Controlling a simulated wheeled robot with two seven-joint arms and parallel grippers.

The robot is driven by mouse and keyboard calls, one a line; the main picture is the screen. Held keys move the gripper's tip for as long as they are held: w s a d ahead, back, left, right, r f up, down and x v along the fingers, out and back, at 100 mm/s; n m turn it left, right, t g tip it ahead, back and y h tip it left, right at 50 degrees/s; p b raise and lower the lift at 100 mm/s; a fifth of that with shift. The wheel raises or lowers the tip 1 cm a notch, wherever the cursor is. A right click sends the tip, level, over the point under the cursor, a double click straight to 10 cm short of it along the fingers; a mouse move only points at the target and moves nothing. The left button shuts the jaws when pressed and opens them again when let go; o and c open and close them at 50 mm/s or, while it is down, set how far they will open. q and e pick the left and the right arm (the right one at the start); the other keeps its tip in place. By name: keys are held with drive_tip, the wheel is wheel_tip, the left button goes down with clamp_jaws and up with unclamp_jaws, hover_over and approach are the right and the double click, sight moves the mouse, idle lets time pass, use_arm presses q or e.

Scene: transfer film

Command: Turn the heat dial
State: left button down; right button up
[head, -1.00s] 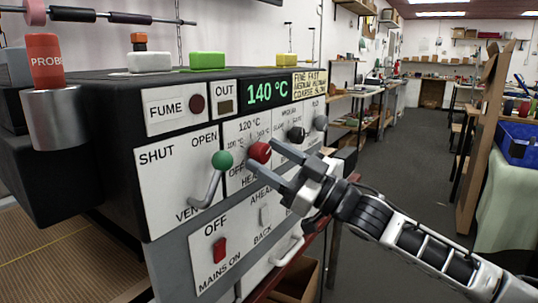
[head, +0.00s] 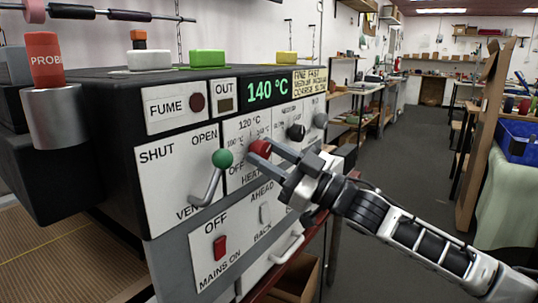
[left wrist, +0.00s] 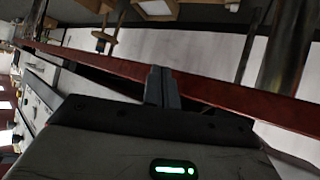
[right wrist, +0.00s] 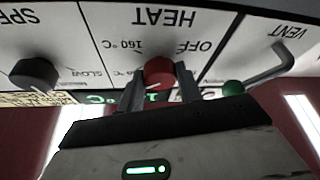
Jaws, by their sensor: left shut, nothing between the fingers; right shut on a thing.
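The red heat dial (head: 259,149) is on the white front panel under the display (head: 266,91), which reads 140 °C. In the right wrist view the dial (right wrist: 159,72) shows upside down below the word HEAT, with a pale pointer line. My right gripper (head: 264,154) has its fingers on either side of the dial and is shut on it; it also shows in the right wrist view (right wrist: 160,90). My left gripper (left wrist: 162,86) shows only in the left wrist view, shut and empty, away from the panel.
The green-knobbed vent lever (head: 222,160) stands close left of the heat dial. A black speed dial (head: 296,132) is to its right. A red mains switch (head: 219,248) and a white handle (head: 287,249) are below. The aisle floor at right is open.

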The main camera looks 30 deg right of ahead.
drive_tip(key=n+g+y, duration=0.1)
drive_tip(key=n, duration=0.2)
drive_tip(key=n+g+y+p, duration=0.1)
drive_tip(key=n, duration=0.2)
drive_tip(key=shift+d+r+n, duration=0.1)
drive_tip(key=shift+r+n, duration=0.05)
drive_tip(key=shift+n, duration=0.15)
drive_tip(key=n+g+p, duration=0.1)
drive_tip(key=n, duration=0.2)
drive_tip(key=shift+g+y, duration=0.3)
drive_tip(key=n+g+p, duration=0.1)
drive_tip(key=n, duration=0.1)
drive_tip(key=shift+r+n, duration=0.1)
drive_tip(key=shift+n, duration=0.2)
use_arm(q)
drive_tip(key=shift+s+a+r, duration=0.2)
drive_tip(key=shift+a+r, duration=0.15)
drive_tip(key=shift+r, duration=0.2)
use_arm(e)
drive_tip(key=shift+d+n+g, duration=0.1)
drive_tip(key=shift+n+g, duration=0.3)
drive_tip(key=shift+n, duration=0.5)
drive_tip(key=o, duration=1)
use_arm(q)
drive_tip(key=shift+f, duration=0.1)
use_arm(e)
drive_tip(key=shift+d, duration=0.1)
